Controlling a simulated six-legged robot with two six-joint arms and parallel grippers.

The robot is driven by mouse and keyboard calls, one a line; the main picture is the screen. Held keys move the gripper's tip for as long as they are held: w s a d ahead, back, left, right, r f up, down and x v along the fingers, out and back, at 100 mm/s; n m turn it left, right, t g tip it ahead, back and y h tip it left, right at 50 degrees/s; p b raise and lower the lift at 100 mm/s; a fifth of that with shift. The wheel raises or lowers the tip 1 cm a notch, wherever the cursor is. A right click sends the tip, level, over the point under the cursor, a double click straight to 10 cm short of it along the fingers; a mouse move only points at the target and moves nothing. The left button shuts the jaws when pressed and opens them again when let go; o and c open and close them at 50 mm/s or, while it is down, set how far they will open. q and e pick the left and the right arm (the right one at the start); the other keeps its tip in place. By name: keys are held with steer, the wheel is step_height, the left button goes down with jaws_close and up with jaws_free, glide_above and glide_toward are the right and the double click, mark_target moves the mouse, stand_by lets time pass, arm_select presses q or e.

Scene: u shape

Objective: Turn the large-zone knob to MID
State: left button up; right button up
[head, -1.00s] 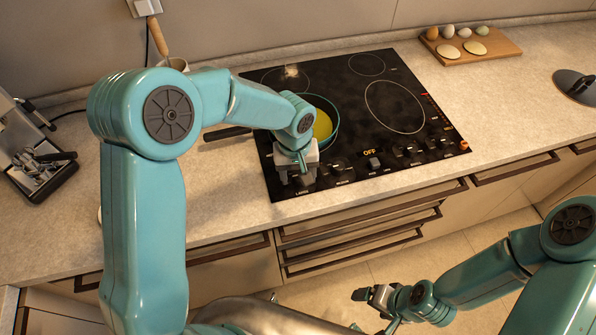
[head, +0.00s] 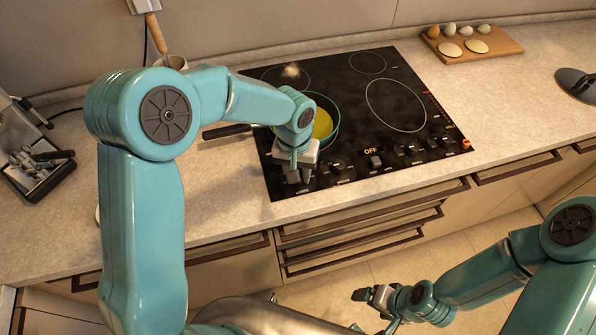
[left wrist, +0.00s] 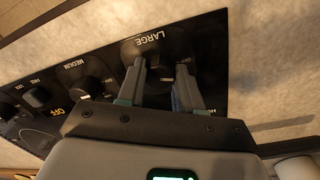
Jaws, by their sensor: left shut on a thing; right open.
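The large-zone knob (left wrist: 157,77) is black and sits beside the word LARGE on the cooktop panel. In the left wrist view the fingers of my left gripper (left wrist: 165,75) are around it, one on each side, and the lower part of the knob is hidden. In the head view my left gripper (head: 299,178) is at the cooktop's front left corner and covers most of the knob. The mark it points to cannot be read. My right gripper (head: 374,296) is open and empty, low in front of the drawers.
The black cooktop (head: 345,95) has more knobs to the right, such as the medium knob (left wrist: 91,87). A pan (head: 322,122) with yellow contents stands behind my left gripper, its handle pointing left. A board (head: 472,46) with eggs lies at the back right.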

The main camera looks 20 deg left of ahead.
arm_select(q)
steer(key=m, duration=0.4)
steer(key=shift+w+m+b, duration=0.1)
steer(key=shift+m+b, duration=0.2)
steer(key=m, duration=0.5)
steer(key=shift+r+m, duration=0.1)
steer(key=shift+m, duration=0.2)
steer(key=m, duration=0.5)
steer(key=shift+w+g, duration=0.1)
steer(key=shift+g, duration=0.2)
steer(key=m, duration=0.5)
steer(key=shift+y+p, duration=0.3)
steer(key=shift+w, duration=0.1)
steer(key=o, duration=1)
